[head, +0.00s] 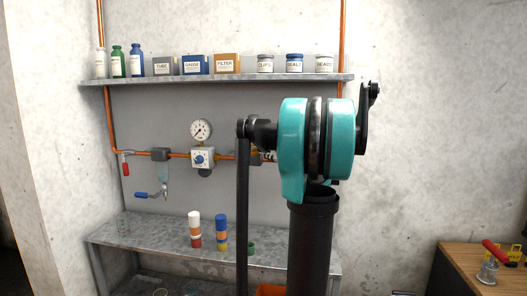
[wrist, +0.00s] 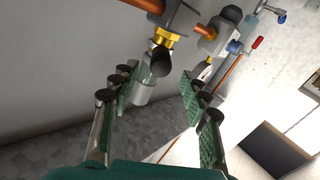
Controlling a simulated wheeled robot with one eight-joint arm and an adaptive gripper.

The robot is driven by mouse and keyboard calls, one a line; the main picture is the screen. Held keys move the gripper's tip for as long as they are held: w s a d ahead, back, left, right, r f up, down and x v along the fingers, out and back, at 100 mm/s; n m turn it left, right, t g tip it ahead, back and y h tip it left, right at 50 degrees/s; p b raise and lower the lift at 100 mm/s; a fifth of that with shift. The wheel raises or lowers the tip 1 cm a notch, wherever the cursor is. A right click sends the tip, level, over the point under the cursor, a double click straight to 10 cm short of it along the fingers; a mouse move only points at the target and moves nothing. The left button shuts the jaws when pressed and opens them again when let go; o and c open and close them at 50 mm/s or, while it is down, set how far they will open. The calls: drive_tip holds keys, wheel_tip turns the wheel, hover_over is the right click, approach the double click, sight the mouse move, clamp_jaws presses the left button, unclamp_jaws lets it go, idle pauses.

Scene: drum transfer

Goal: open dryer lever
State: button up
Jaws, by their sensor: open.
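My gripper (wrist: 158,82) is open in the wrist view, its green-padded fingers spread on both sides. A dark, round-ended piece (wrist: 161,60), which looks like a lever or knob seen end-on, points toward the camera between the fingertips. It sits by a brass fitting (wrist: 165,37) under a grey block on the copper pipe. A pale, see-through cylinder (wrist: 145,92) shows behind it, near the left finger. No finger clearly touches the dark piece. In the head view my teal arm hides my gripper and most of this part of the pipe.
The head view shows a regulator with a blue knob (head: 203,157), a gauge (head: 201,130), a red-handled valve (head: 125,165) and a blue lever (head: 148,194) to the left. A shelf of jars (head: 215,79) is above, a metal bench (head: 150,232) below.

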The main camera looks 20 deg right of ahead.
sight(263, 150)
drive_tip(key=x, duration=0.7)
drive_tip(key=shift+w, duration=0.15)
clamp_jaws()
